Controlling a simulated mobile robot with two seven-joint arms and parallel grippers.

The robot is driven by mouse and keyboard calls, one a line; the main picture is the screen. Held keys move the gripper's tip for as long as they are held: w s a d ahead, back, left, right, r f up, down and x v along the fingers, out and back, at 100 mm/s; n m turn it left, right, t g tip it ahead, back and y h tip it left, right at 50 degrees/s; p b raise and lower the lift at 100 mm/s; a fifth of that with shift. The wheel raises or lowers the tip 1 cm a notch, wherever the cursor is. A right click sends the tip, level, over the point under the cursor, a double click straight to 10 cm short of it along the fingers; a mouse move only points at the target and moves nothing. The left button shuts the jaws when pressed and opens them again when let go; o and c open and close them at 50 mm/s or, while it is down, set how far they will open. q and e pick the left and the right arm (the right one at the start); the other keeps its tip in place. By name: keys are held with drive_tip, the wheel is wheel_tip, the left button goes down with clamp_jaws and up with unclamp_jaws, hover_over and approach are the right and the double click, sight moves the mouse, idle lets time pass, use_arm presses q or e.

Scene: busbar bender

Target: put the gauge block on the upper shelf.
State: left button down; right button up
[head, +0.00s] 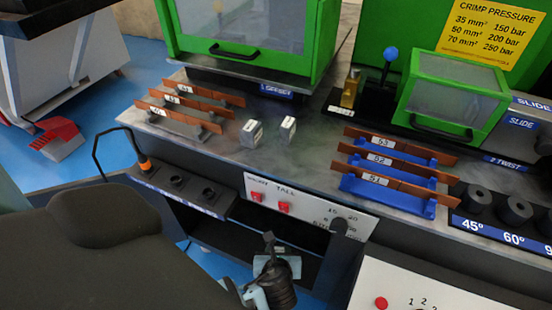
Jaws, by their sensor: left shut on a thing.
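My left gripper (270,268) is at the bottom middle, in front of the dark opening under the bench. It is shut on a small pale grey thing (291,264), which looks like the gauge block; the wrist and fingers hide much of it. A dark shelf board (222,247) shows in the opening behind the gripper; I cannot tell from this view whether it is the upper shelf. Two small grey blocks (251,133) (288,128) with pale labels stand on the bench top. My right gripper is not in view.
Copper bars lie on grey holders (185,128) at the left and blue holders (395,198) at the right. A panel with red switches (284,207) hangs above the opening. A black tool rail (180,183) juts out at the left. Green guarded machines (455,95) stand behind.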

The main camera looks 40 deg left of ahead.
use_arm(q)
drive_tip(key=b, duration=0.2)
approach(279, 219)
drive_tip(key=x, duration=0.3)
drive_tip(key=shift+w+a, duration=0.15)
drive_tip(key=shift+a, duration=0.05)
drive_tip(key=shift+w+a+r, duration=0.15)
drive_tip(key=shift+w+a, duration=0.1)
drive_tip(key=shift+w, duration=0.15)
drive_tip(key=shift+w+a, duration=0.25)
drive_tip(key=shift+w, duration=0.05)
drive_tip(key=shift+w+a+f+b, duration=0.3)
drive_tip(key=shift+w+a, duration=0.1)
drive_tip(key=shift+w, duration=0.2)
drive_tip(key=shift+w+a+f+b, duration=0.3)
drive_tip(key=shift+w+a, duration=0.15)
drive_tip(key=shift+w, duration=0.15)
drive_tip(key=shift+f, duration=0.3)
drive_tip(key=shift+r, duration=0.1)
